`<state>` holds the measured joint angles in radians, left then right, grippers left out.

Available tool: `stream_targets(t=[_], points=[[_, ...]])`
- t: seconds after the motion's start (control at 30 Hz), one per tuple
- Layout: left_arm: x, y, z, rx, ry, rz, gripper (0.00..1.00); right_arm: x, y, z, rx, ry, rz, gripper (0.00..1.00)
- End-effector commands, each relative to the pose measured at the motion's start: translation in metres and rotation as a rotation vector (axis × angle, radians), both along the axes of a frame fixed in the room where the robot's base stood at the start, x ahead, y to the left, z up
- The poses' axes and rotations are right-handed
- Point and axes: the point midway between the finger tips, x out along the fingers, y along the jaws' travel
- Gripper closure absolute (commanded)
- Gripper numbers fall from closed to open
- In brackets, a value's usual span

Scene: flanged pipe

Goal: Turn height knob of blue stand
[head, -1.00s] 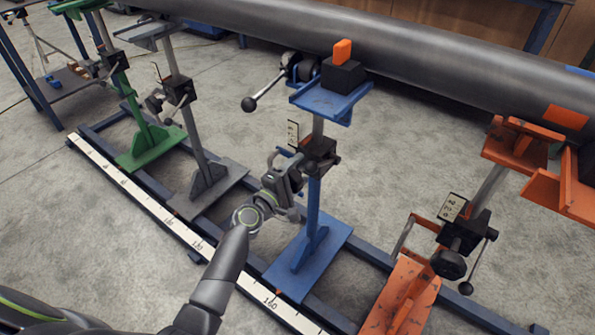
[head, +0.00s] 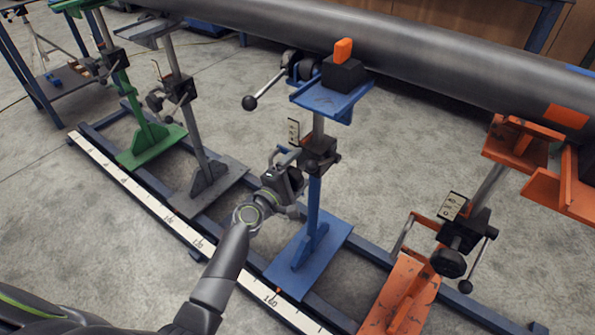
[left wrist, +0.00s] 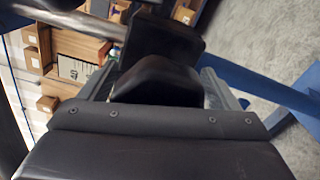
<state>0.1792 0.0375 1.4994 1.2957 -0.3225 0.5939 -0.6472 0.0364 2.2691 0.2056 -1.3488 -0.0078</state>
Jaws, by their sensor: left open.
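The blue stand (head: 313,215) stands upright on its blue base plate, with a black collar (head: 320,150) on its post and a blue top plate (head: 330,100). My left gripper (head: 294,170) is at the collar's left side, where the height knob is largely hidden in the head view. In the left wrist view, a dark rounded piece that looks like the knob (left wrist: 158,78) lies between the open fingers. Contact cannot be told. The blue post (left wrist: 262,88) shows at the right there. My right gripper is not in view.
A large grey pipe (head: 430,58) runs behind the stands. An orange stand (head: 402,290) is on the right; grey (head: 205,165) and green (head: 135,120) stands are on the left. A ruler strip (head: 180,228) lies along the front rail. A ball-ended lever (head: 262,92) juts out above my gripper.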

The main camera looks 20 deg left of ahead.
Motion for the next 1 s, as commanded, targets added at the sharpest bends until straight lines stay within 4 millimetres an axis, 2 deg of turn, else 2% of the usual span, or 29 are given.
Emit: stream_targets(t=[0.2, 0.37, 0.73, 1.0], points=[[-0.003, 0.001, 0.000, 0.000, -0.001, 0.000, 0.16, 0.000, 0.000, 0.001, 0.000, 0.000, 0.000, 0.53], [-0.021, 0.008, 0.000, 0.000, 0.000, 0.001, 0.16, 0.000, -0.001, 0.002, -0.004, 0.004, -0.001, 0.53], [-0.096, 0.035, -0.002, 0.001, 0.002, 0.001, 0.16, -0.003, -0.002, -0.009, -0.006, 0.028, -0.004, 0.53], [-0.144, 0.053, -0.002, 0.002, 0.001, -0.001, 0.16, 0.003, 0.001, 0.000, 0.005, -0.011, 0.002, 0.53]])
